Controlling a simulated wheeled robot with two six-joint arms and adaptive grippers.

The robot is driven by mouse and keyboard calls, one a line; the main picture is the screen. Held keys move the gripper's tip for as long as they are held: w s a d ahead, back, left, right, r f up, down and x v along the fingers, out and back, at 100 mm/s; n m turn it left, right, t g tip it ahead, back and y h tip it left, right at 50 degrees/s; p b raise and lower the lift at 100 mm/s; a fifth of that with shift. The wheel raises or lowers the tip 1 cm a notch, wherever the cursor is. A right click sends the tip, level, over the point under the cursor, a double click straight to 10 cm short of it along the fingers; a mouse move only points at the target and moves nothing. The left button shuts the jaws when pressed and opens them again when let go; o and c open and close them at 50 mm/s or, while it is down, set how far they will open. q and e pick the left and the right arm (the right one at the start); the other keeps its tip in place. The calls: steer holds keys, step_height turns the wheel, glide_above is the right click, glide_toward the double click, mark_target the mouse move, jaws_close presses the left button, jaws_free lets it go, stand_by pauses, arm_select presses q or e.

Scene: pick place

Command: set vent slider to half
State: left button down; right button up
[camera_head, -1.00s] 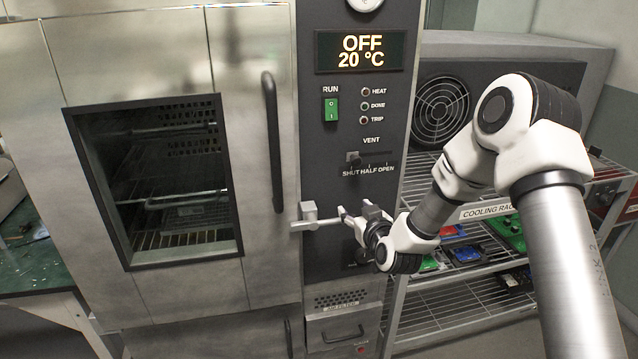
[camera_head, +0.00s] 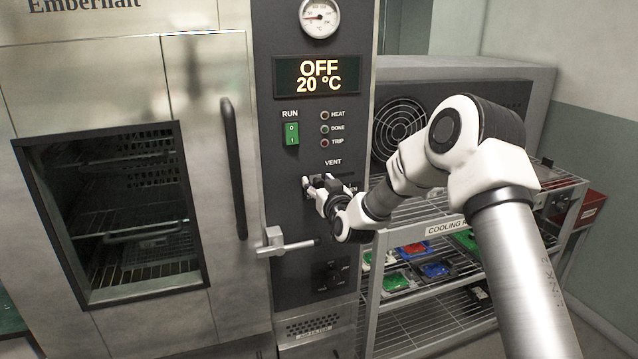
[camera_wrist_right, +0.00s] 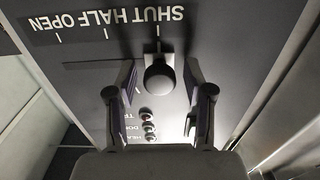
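The vent slider's dark round knob (camera_wrist_right: 160,80) shows in the right wrist view, which sees the panel upside down. The knob stands in line with the mark by SHUT, at one end of the scale. My right gripper (camera_wrist_right: 160,70) is open, with one finger on each side of the knob and a visible gap to each. In the head view my right gripper (camera_head: 316,184) is at the panel just below the VENT label and hides most of the slider and its lettering. My left gripper is not in view.
The oven's door latch lever (camera_head: 285,243) sticks out just below my right gripper. The vertical door handle (camera_head: 233,165) is to the left. The run switch (camera_head: 291,134) and display (camera_head: 318,76) are above. The cooling rack (camera_head: 440,232) stands on the right, behind my right arm.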

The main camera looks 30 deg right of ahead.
jaws_close()
steer(key=d, duration=0.2)
steer(key=s+d, duration=0.1)
steer(key=d, duration=0.2)
steer(key=shift+s+d, duration=0.1)
steer(key=shift+o, duration=1.4)
jaws_free()
glide_toward(333, 175)
steer(key=v, duration=0.5)
steer(key=shift+s, duration=0.25)
